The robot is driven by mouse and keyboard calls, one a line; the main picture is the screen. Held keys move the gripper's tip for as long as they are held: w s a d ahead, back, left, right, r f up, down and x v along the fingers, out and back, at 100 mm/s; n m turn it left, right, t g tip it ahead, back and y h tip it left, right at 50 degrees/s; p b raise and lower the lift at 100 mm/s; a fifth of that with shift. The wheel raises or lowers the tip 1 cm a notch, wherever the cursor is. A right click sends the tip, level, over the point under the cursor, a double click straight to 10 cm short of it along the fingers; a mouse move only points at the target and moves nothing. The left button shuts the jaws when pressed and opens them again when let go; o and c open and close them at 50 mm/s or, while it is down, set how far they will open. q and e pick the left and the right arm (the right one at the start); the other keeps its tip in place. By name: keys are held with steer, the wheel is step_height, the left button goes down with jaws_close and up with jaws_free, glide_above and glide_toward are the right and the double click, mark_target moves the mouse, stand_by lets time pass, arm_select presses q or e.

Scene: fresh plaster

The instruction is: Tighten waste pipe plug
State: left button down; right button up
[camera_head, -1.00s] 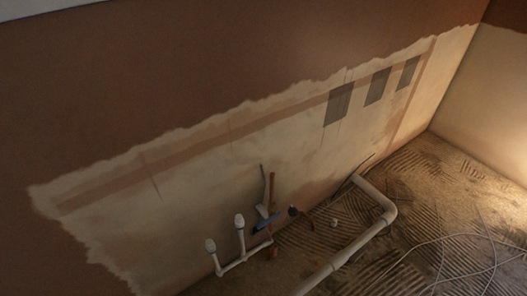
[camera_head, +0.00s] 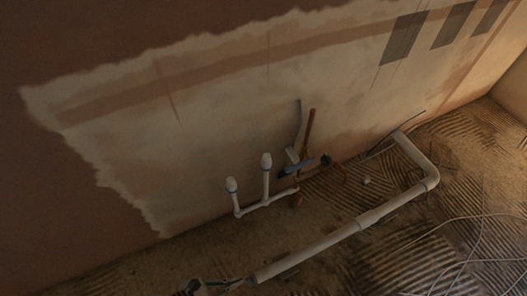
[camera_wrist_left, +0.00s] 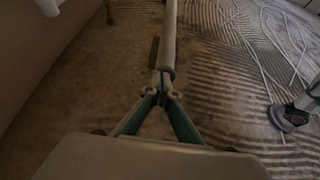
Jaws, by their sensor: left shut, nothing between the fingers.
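A long white waste pipe (camera_head: 335,237) runs low over the floor, with an elbow at its far right. Its near end (camera_head: 257,277) is at lower left. My left gripper (camera_head: 222,285) is at the bottom edge of the head view, beside that end. In the left wrist view the closed left fingertips (camera_wrist_left: 163,92) are just at the pipe's end, where a wider collar (camera_wrist_left: 167,73) shows. Nothing is held, and I cannot tell whether the fingers touch it. A separate plug is not clear.
Two capped white upright pipes (camera_head: 266,162) stand by the plastered wall (camera_head: 200,130). Tools, one with a blue part (camera_head: 297,167), are beside them. Loose cables (camera_head: 470,240) lie on the ridged floor at right. An unclear grey and dark object (camera_wrist_left: 290,113) is at right in the wrist view.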

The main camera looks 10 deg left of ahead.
arm_select(q)
steer(key=shift+w+d, duration=0.5)
steer(key=shift+d, duration=0.25)
steer(key=shift+f, duration=0.25)
